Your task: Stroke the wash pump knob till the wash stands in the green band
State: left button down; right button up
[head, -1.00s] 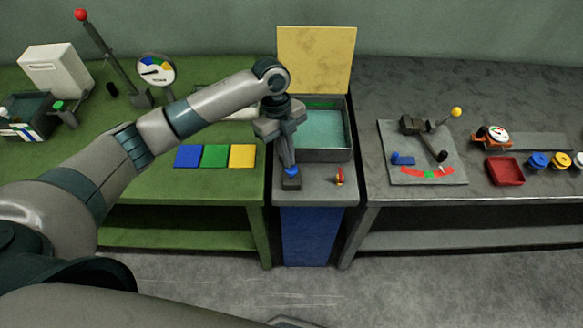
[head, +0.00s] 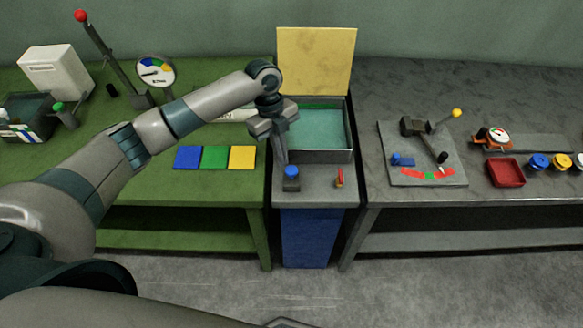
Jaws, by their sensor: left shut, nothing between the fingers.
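The wash pump's blue knob (head: 291,172) stands upright on a small dark base on the grey stand, in front of the wash tank. The open tank (head: 326,156) holds teal wash (head: 322,127). A green strip (head: 318,103) shows along its inner back wall, above the liquid surface. My left gripper (head: 283,160) is shut and empty, pointing down just above and left of the knob. It seems clear of the knob, though the small gap is hard to judge. My right gripper is not in view.
A yellow panel (head: 316,60) rises behind the tank. Blue, green and yellow plates (head: 215,157) lie on the green table at left. A lever board (head: 400,170) lies on the grey table at right.

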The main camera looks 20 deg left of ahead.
pick_arm(q)
jog(key=shift+w+r, duration=0.1)
jog(key=shift+r, duration=0.1)
jog(key=b+v, duration=0.5)
jog(key=v, duration=1.2)
jog(key=shift+a, duration=0.2)
dwell(0.6)
jog(key=s+d+f+p, duration=0.3)
jog(key=d+f+p, duration=0.1)
jog(key=f+p, duration=0.4)
jog(key=shift+d+f+p, duration=0.25)
jog(key=shift+d+p, duration=0.05)
jog(key=shift+p, duration=0.05)
